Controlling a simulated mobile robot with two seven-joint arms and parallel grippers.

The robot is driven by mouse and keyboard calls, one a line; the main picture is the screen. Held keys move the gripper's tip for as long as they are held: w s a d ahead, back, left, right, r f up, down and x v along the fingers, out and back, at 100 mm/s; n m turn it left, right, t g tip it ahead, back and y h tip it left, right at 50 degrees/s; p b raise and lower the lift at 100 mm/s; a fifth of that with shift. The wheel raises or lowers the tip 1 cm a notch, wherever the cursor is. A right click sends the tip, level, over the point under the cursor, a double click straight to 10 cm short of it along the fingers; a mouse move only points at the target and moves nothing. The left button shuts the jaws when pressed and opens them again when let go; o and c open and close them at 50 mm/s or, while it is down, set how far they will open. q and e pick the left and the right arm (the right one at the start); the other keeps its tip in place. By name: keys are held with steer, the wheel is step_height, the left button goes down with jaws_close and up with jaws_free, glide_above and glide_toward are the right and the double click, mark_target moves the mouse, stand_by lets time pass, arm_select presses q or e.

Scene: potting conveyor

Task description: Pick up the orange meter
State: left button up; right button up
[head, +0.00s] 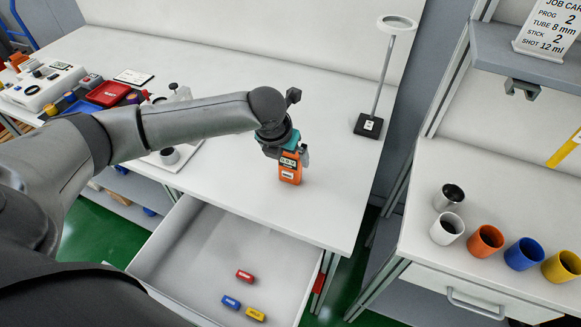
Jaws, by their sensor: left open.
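The orange meter (290,176) stands on the white table, with a dark display near its top and a pale label below. My left gripper (292,157) is at the meter's upper end, reaching down from above and behind. A grey finger shows at the meter's right side. The gripper is open, and the meter's top is partly hidden by it. I cannot tell whether the fingers touch the meter. My right gripper is not in view.
Below the table's front edge an open drawer (170,265) holds red, blue and yellow blocks. A lamp with a black base (368,126) stands at the back right. Coloured cups, such as the orange cup (485,241), stand on the right bench. Tools and a red tray (107,93) lie far left.

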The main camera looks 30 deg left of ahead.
mark_target(290, 162)
arm_select(q)
steer(key=shift+b+x, duration=0.6)
steer(key=shift+x, duration=2.65)
steer(key=shift+w+a, duration=0.1)
steer(key=c, duration=1.5)
steer(key=shift+r, duration=0.1)
jaws_close()
steer(key=shift+r, duration=0.15)
